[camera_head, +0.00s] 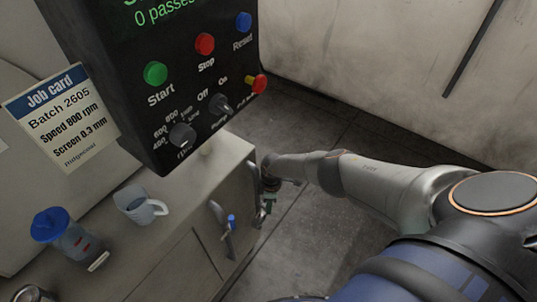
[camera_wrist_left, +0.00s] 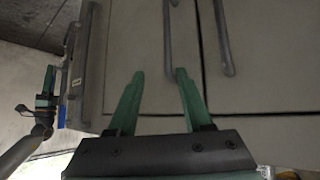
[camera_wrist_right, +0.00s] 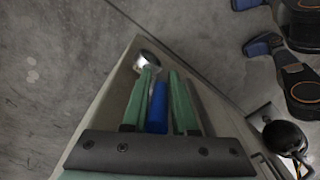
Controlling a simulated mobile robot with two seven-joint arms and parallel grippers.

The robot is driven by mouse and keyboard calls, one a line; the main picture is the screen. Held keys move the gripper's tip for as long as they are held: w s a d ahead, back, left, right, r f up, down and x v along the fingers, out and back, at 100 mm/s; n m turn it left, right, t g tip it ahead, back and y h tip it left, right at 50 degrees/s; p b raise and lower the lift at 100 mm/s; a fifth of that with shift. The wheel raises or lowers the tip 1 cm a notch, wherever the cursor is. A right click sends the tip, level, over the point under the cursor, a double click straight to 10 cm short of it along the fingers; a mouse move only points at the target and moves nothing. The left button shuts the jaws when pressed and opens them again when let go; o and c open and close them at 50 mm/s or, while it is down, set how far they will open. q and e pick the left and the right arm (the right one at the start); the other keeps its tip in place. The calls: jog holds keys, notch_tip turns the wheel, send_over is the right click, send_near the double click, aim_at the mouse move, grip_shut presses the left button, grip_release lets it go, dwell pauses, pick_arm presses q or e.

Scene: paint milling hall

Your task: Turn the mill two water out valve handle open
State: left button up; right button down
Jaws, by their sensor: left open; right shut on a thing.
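My right gripper (camera_head: 268,203) is at the side of the cabinet, low beside a grey pipe. In the right wrist view, its green fingers (camera_wrist_right: 158,85) are shut on a blue valve handle (camera_wrist_right: 157,108), which lies between them. A round silver fitting (camera_wrist_right: 148,60) shows just beyond the fingertips. No label is readable on the valve. The left wrist view also shows the right gripper (camera_wrist_left: 47,92) at the far left. My left gripper (camera_wrist_left: 160,76) is open and empty, facing the cabinet front; it is not visible in the head view.
A second blue handle (camera_head: 232,221) sits on a pipe at the cabinet front. A control panel (camera_head: 190,80) hangs above the cabinet top, with a job card (camera_head: 62,115) beside it. A grey jug (camera_head: 138,205) and a blue-lidded container (camera_head: 70,240) stand there. The floor at right is clear.

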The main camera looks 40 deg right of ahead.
jog(key=shift+s+a+f+h+p, duration=0.15)
jog(key=shift+s+a+h+p, duration=0.25)
jog(key=shift+a+p, duration=0.3)
dwell(1.8)
jog(key=c, duration=0.8)
grip_release()
jog(key=shift+w, duration=0.1)
jog(key=shift+w+d, duration=0.1)
jog(key=shift+w, duration=0.05)
jog(key=shift+r, duration=0.25)
